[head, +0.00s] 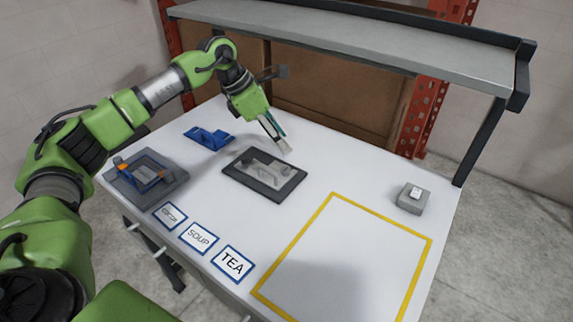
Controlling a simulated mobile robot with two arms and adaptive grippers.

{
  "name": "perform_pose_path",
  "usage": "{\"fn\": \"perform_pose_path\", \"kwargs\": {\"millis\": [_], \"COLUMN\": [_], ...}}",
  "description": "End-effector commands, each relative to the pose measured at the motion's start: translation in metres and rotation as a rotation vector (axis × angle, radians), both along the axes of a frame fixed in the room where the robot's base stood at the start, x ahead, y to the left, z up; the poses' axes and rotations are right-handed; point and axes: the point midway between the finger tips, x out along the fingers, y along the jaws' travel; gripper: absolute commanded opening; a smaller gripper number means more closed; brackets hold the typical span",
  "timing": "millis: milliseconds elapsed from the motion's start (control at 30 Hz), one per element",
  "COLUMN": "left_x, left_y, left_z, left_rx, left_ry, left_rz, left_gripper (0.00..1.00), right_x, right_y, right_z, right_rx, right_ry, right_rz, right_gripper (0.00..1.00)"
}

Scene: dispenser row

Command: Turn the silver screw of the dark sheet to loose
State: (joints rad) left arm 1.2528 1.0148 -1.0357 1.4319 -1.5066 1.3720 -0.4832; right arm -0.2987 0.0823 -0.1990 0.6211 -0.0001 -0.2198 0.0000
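The dark sheet (234,179), a dark grey rectangular plate with a paler middle, lies flat near the centre of the white table. Pale grey parts stand on its middle; I cannot pick out a silver screw or its setting at this size. My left gripper (282,146) points down just behind the sheet's far right side, close above it. Its fingers look close together from this side, and I cannot tell whether they are open or shut. Nothing is clearly held in it. My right gripper is not in view.
A blue part (208,138) lies left of the sheet. A grey fixture (174,182) with blue and orange parts is at the left edge. A yellow outline (300,236) is clear; a grey box (411,204) stands right. A shelf (400,47) overhangs the back.

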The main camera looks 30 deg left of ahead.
Motion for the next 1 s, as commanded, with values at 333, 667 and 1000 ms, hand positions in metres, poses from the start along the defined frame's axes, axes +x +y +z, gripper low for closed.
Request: {"fn": "perform_pose_path", "kwargs": {"millis": [333,667,1000], "left_x": [-0.007,0.011,0.024], "left_y": [0.044,0.023,0.011], "left_z": [-0.012,-0.075,-0.119], "left_rx": [0.115,0.111,0.111], "left_ry": [0.054,0.054,0.05], "left_rz": [0.032,0.03,0.031], "left_gripper": [0.37,0.37,0.37], "right_x": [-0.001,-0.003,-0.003], "right_y": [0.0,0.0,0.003], "right_z": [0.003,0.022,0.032], "right_rx": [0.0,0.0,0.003], "right_ry": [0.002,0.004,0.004], "right_rz": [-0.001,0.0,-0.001], "right_gripper": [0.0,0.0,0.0]}}
